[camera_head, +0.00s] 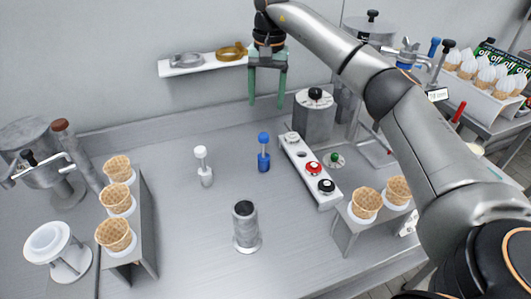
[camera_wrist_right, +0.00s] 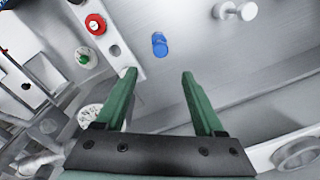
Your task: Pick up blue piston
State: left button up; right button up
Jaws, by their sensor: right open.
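The blue piston (camera_head: 263,153) stands upright on the grey metal counter, right of a similar white piston (camera_head: 203,166). In the right wrist view the blue piston (camera_wrist_right: 159,44) shows beyond the fingertips, between their lines and apart from them. My right gripper (camera_head: 266,104) has green fingers pointing down. It is open and empty, above and behind the blue piston near the back wall. Its fingers also show in the right wrist view (camera_wrist_right: 158,73). My left gripper is not in view.
A button panel (camera_head: 326,202) with red and black knobs lies right of the blue piston. A metal cylinder (camera_head: 245,226) stands in front. Cone holders (camera_head: 144,215) stand at left and right. A wall shelf (camera_head: 205,67) holds rings. The counter between the pistons is clear.

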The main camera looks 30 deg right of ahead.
aim_at(264, 135)
jog(key=f, duration=0.4)
jog(key=f+p, duration=0.1)
jog(key=f, duration=0.2)
jog(key=a+f, duration=0.1)
jog(key=f, duration=0.3)
jog(key=shift+f, duration=0.3)
jog(key=shift+d, duration=0.1)
grip_shut()
dwell(0.9)
